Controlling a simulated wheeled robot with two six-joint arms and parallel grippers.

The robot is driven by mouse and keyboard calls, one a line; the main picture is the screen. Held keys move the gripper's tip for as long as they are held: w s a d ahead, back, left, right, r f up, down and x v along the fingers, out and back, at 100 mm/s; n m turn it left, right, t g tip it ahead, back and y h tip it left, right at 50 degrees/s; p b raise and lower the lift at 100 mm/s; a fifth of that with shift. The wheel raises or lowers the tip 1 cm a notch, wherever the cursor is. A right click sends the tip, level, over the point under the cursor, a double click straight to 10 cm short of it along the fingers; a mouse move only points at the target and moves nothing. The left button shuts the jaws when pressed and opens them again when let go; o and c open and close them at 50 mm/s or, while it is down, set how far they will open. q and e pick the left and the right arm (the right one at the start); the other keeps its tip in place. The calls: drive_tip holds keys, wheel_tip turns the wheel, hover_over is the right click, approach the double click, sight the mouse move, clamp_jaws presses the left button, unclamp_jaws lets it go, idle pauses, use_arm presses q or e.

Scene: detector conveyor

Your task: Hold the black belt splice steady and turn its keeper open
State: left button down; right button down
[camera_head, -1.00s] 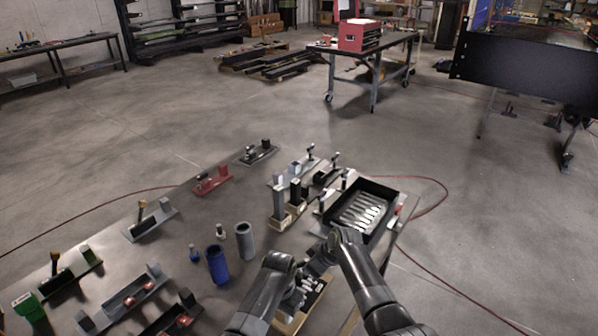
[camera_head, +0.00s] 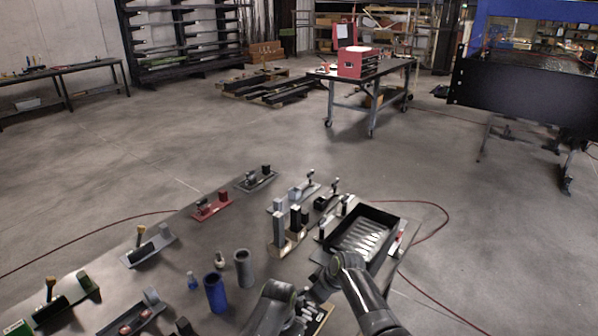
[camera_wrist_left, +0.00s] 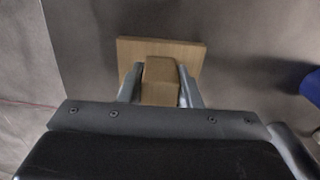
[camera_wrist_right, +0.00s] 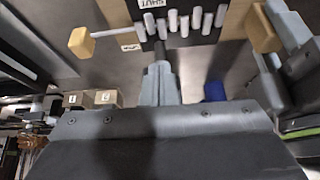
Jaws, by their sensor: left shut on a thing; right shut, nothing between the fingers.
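The black belt splice (camera_wrist_right: 182,27) shows in the right wrist view as a dark piece with a row of several pale grey pins. A rod with a tan end block (camera_wrist_right: 82,41) sticks out to its left, and a label reads SHUT. My right gripper (camera_wrist_right: 161,52) is shut and empty, its tips close to the pins; I cannot tell whether they touch. My left gripper (camera_wrist_left: 160,78) is shut on a tan block (camera_wrist_left: 160,70) in front of a wider tan plate (camera_wrist_left: 190,50). In the head view the arms partly hide the splice (camera_head: 312,312).
A blue cup (camera_head: 215,293) and a grey cup (camera_head: 244,268) stand to the left. Upright posts (camera_head: 279,230) stand behind the grippers. Other fixtures line the table's left side.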

drive_tip(key=shift+w+d, duration=0.25)
drive_tip(key=shift+w, duration=0.2)
drive_tip(key=shift+d, duration=0.1)
idle(0.4)
drive_tip(key=shift+s+d, duration=0.15)
drive_tip(key=shift+d, duration=0.1)
wheel_tip(320, 180, up, 6)
idle(0.5)
use_arm(q)
drive_tip(key=c, duration=1)
unclamp_jaws()
drive_tip(key=shift+o, duration=0.2)
